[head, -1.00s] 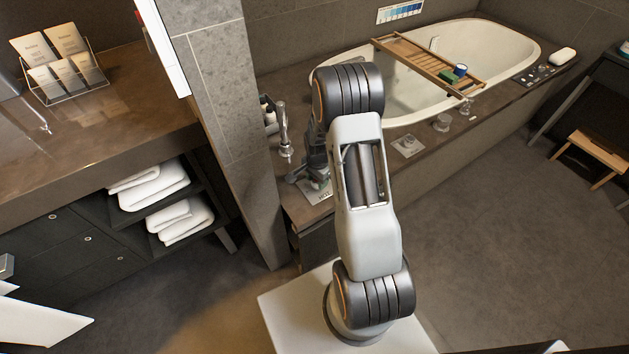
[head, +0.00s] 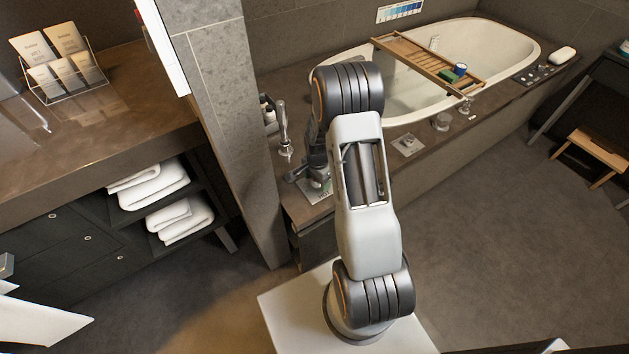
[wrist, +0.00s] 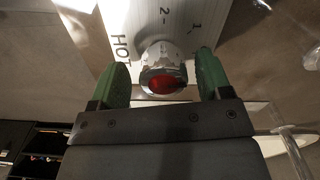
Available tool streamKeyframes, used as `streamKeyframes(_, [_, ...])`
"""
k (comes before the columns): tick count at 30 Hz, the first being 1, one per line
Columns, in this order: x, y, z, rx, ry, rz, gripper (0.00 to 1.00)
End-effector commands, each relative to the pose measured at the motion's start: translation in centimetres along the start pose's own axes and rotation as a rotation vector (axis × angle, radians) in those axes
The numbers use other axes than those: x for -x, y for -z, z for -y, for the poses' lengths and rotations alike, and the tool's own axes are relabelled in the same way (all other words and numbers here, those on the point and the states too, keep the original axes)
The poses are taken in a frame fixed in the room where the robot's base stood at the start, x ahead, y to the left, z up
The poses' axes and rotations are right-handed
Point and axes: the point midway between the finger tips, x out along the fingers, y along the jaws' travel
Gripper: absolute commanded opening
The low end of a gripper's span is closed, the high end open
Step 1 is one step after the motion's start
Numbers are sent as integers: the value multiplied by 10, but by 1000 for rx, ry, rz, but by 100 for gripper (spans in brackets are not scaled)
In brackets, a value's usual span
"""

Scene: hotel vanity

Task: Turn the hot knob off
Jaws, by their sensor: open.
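The hot knob (wrist: 161,72) is a round chrome knob with a red centre, on a white plate (wrist: 140,22) marked HOT with numbers in the wrist view. My gripper (wrist: 160,65) is open, with one green finger on each side of the knob. I cannot tell whether either finger touches it. In the head view the plate (head: 316,195) lies on the tub's near ledge, partly covered by my arm's end. The knob is hidden there.
A chrome faucet (head: 284,130) stands just behind the plate, near a tiled pillar (head: 222,100). Another small plate (head: 408,145) lies farther right along the ledge. The bathtub (head: 500,42) carries a wooden tray (head: 415,58). Towels (head: 150,185) sit on shelves at left.

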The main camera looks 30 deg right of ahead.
Motion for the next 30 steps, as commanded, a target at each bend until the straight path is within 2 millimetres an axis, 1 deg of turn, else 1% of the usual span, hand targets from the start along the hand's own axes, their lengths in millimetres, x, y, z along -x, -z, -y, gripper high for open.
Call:
streamKeyframes(4, [3,0,1,1,3,-2,72])
streamKeyframes(7, [12,1,1,1,5,-3,72])
streamKeyframes(11, [36,1,1,1,7,-4,72])
streamKeyframes(15, [66,1,1,0,7,-4,72])
streamKeyframes(21, [103,0,0,0,4,-3,72])
streamKeyframes(25, [121,0,-1,0,3,-2,72])
streamKeyframes(30, [134,0,-1,0,1,-1,72])
